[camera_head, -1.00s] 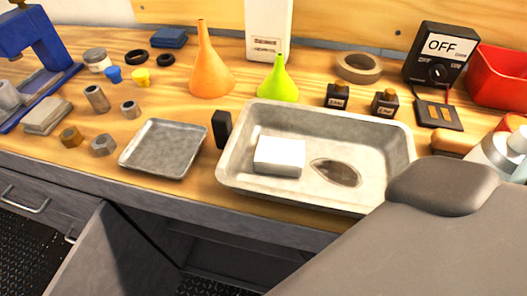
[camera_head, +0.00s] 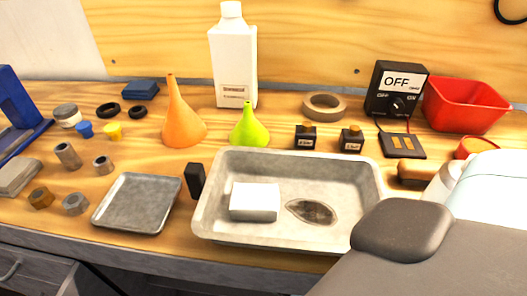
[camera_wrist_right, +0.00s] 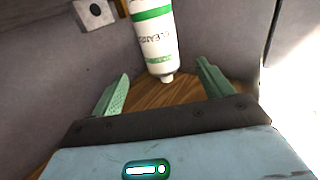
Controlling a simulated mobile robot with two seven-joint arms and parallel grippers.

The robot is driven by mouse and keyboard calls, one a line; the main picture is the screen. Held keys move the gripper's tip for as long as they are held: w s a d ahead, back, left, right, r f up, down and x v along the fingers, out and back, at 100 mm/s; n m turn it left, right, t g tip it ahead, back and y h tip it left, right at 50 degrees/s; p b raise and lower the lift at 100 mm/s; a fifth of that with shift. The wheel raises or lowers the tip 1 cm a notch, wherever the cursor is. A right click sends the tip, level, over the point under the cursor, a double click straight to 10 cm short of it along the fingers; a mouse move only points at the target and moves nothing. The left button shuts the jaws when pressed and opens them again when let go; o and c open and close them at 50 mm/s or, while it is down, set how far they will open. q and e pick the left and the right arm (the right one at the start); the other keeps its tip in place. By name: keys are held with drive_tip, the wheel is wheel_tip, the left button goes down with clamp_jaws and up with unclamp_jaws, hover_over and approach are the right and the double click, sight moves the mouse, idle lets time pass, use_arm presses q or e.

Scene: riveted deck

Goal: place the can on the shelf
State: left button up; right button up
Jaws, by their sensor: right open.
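The can (camera_wrist_right: 155,40) is white with green bands and printed text. It shows only in the right wrist view, at the top centre, cut off by the frame edge. A small nozzle end points toward my gripper. My right gripper (camera_wrist_right: 163,72) is open, with green fingers spread to either side of the can's near end. I see no finger contact. A wooden surface (camera_wrist_right: 170,95) and grey walls lie around it; I cannot tell whether this is the shelf. In the head view my right arm covers the lower right and its fingers are hidden. My left gripper is not in view.
The workbench holds a large metal tray (camera_head: 215,170) with a white block, a small tray (camera_head: 137,203), funnels (camera_head: 183,125), a white bottle (camera_head: 234,60), a switch box (camera_head: 397,90) and a red bin (camera_head: 465,105). Some bench shows between the small parts.

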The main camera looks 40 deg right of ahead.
drive_tip(key=shift+s+d, duration=0.1)
drive_tip(key=shift+s, duration=0.4)
drive_tip(key=s+a+f+g, duration=0.1)
drive_tip(key=s+f+g, duration=0.1)
drive_tip(key=s, duration=0.6)
drive_tip(key=s+a+f+g, duration=0.2)
drive_tip(key=s+g, duration=0.3)
drive_tip(key=s, duration=0.3)
drive_tip(key=s+a+f+g, duration=0.2)
drive_tip(key=s+f+g, duration=0.1)
drive_tip(key=s, duration=0.5)
drive_tip(key=shift+a+f+g+h, duration=0.25)
drive_tip(key=shift+f+g+h, duration=0.1)
drive_tip(key=shift+g, duration=0.35)
drive_tip(key=shift+s, duration=0.1)
